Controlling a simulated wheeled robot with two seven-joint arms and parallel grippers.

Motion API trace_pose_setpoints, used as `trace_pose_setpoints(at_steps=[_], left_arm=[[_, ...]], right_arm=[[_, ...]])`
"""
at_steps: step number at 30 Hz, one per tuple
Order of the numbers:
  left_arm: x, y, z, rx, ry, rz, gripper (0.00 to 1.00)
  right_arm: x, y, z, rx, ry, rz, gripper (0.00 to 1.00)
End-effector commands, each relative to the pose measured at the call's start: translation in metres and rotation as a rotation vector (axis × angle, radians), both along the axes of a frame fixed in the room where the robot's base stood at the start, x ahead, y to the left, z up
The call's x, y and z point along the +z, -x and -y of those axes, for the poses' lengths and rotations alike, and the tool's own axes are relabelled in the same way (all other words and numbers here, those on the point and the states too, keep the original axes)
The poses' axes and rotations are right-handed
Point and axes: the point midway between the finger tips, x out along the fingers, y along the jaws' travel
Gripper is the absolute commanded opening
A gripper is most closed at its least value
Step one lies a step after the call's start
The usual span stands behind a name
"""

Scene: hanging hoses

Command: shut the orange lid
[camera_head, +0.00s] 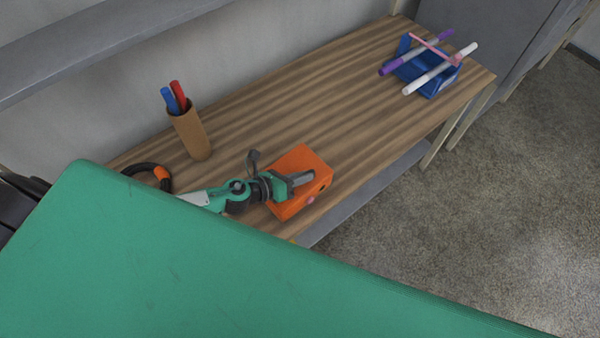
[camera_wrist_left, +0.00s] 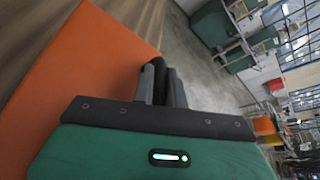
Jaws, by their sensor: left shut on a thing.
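The orange box (camera_head: 302,157) with its orange lid sits near the front edge of the wooden table. It looks like a closed block from here, but my gripper hides part of it, and I cannot tell how far the lid is open. My left gripper (camera_head: 303,178) lies across the box toward its right side. In the left wrist view a flat orange surface (camera_wrist_left: 85,75) fills the left. There the grey fingers (camera_wrist_left: 160,82) are close together with a dark piece between them, near the orange edge. My right gripper is not in view.
A brown cup (camera_head: 191,135) with red and blue pens stands behind to the left. A dark ring with an orange band (camera_head: 161,174) lies left of my wrist. A blue holder (camera_head: 424,72) with markers sits at the far right. The table's middle (camera_head: 300,105) is clear.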

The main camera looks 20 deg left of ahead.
Motion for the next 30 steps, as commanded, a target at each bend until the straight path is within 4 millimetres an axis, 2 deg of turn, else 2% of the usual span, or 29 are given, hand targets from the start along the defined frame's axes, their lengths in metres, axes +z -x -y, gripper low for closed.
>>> trace_pose_setpoints(at_steps=[11, 12, 14, 15, 25, 30], left_arm=[[-0.003, 0.002, 0.0, -0.002, -0.005, -0.002, 0.0], [-0.003, 0.002, 0.001, -0.002, -0.005, -0.002, 0.22], [-0.003, 0.002, 0.001, -0.001, -0.004, -0.002, 0.34], [-0.003, 0.001, 0.0, -0.001, -0.004, -0.002, 0.36], [-0.002, 0.003, -0.002, -0.001, -0.004, -0.002, 0.36], [0.001, 0.018, -0.014, -0.002, -0.005, -0.002, 0.36]], right_arm=[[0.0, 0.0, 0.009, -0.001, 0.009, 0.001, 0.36], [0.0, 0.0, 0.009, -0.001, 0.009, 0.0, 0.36], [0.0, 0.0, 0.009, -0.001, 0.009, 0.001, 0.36], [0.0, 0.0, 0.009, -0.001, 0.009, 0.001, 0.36], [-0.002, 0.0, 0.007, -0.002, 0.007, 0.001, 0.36], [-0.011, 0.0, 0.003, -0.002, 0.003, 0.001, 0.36]])
